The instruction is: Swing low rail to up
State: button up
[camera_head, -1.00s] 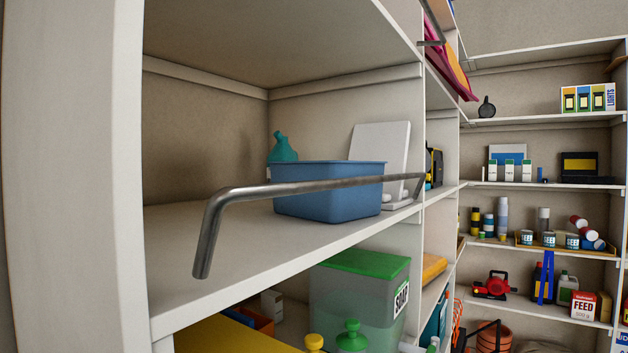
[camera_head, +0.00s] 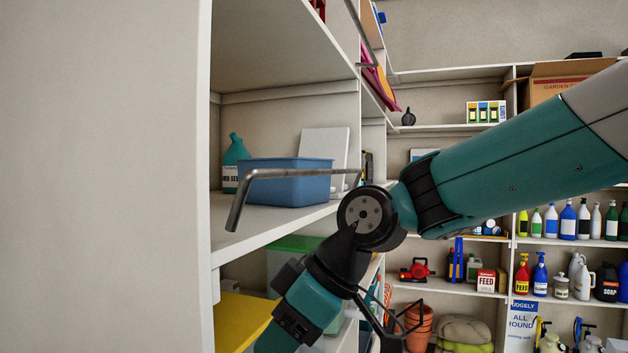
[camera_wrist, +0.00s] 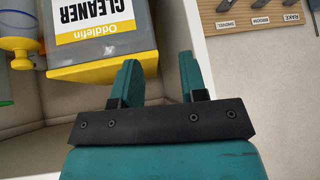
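The low rail (camera_head: 300,173) is a bent grey metal bar across the front of the middle shelf. Its near end bends downward at the shelf edge, and its far end is by the shelf divider, partly behind my arm. My arm crosses the head view from the right and bends downward below the rail, with its end cut off at the bottom edge. My gripper (camera_wrist: 160,78) shows in the wrist view, its two teal fingers apart with nothing between them. The rail does not show in the wrist view.
A blue bin (camera_head: 290,187) and a teal bottle (camera_head: 234,165) stand on the shelf behind the rail. The shelf's white side panel (camera_head: 105,180) fills the left. Shelves of bottles stand at right.

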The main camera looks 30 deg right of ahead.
jog(key=w+d+r+n+t+b, duration=0.25)
jog(key=w+d+r+t, duration=0.25)
jog(key=w+d+r, duration=0.4)
jog(key=n+t+h, duration=0.2)
jog(key=n+t, duration=0.4)
jog(key=n, duration=0.4)
send_near(334, 171)
jog(key=p+x, duration=0.6)
jog(key=x, duration=0.4)
jog(key=shift+r, duration=0.1)
jog(key=shift+w+a+f, duration=0.1)
jog(key=shift+w+f, duration=0.1)
jog(key=shift+w, duration=0.2)
grip_shut()
